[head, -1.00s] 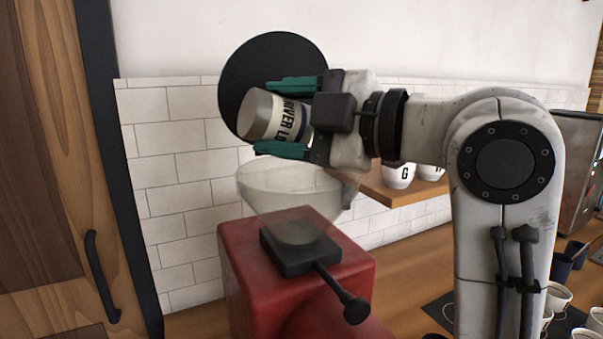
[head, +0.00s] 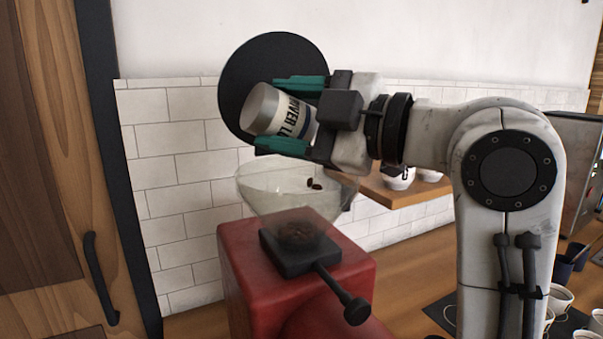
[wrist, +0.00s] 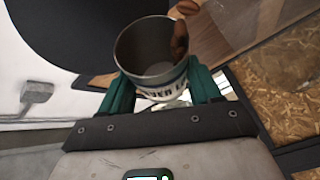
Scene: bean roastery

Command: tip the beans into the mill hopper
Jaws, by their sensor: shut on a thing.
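My gripper (head: 300,115) is shut on a white printed cup (head: 283,112) with a grey metal end, its teal fingers on either side of it. The cup is tilted above the clear mill hopper (head: 268,190), apart from it. In the wrist view the cup (wrist: 155,55) shows its open mouth, with a few brown beans (wrist: 180,40) along its right inner wall and at the rim. Two beans (head: 315,185) show within the hopper's outline, and a small pile of beans (head: 300,230) lies at its bottom. The hopper sits on the red mill (head: 245,265).
A wooden shelf (head: 410,196) with white cups (head: 398,180) stands right of the hopper. More cups (head: 560,297) stand on the counter at lower right. A wooden door (head: 50,160) is at left.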

